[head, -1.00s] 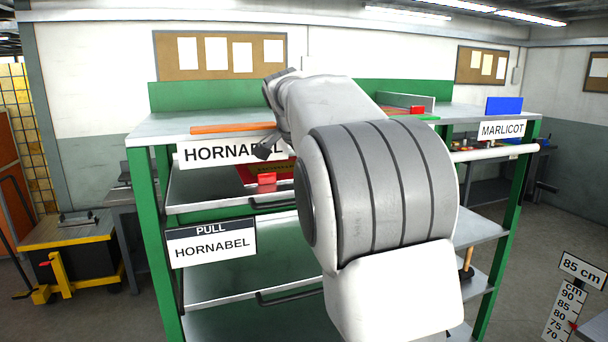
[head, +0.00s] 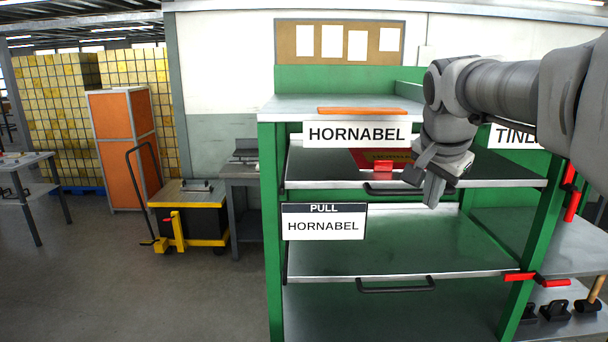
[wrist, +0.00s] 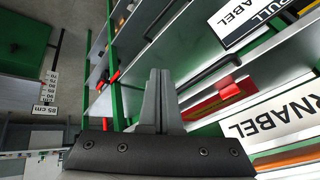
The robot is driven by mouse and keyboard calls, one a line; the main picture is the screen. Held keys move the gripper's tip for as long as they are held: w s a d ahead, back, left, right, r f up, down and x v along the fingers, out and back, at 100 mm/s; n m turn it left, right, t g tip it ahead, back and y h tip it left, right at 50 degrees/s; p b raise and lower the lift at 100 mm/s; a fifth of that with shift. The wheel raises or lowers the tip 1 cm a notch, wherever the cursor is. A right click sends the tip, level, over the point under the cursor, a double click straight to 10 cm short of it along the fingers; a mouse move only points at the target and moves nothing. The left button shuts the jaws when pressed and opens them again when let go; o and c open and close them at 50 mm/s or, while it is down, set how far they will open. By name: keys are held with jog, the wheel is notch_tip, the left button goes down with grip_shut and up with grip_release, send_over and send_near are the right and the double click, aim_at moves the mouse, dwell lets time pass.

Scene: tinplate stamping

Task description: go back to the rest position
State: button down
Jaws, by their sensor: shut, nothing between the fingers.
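My gripper (head: 433,188) hangs at the end of my arm in front of the green shelf rack (head: 274,230), at about the height of its upper drawer shelf. In the wrist view my gripper (wrist: 158,75) shows its two fingers together, with nothing between them. The fingers point down in the head view and appear apart from the rack. My arm comes in from the right edge and hides part of the rack and of a second label.
The upper shelf bears a red item (head: 370,160) behind the HORNABEL label (head: 356,134). Black handles (head: 395,286) stick out from the drawer shelves. A yellow cart (head: 190,212) stands left of the rack. The floor (head: 130,290) at front left is clear.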

jog(key=s+a+f+n+b, duration=0.1)
jog(key=s+a+f+n, duration=0.2)
jog(key=s+f, duration=0.2)
jog(key=s+a+f+n+y+b, duration=0.1)
jog(key=s+f+n, duration=0.3)
jog(key=s, duration=0.6)
jog(key=s+a+f+n+y+b, duration=0.1)
jog(key=s+a+f+n, duration=0.3)
jog(key=s+f, duration=0.3)
jog(key=shift+s+a+f, duration=0.2)
jog(key=shift+s+a, duration=0.1)
jog(key=shift+s, duration=0.1)
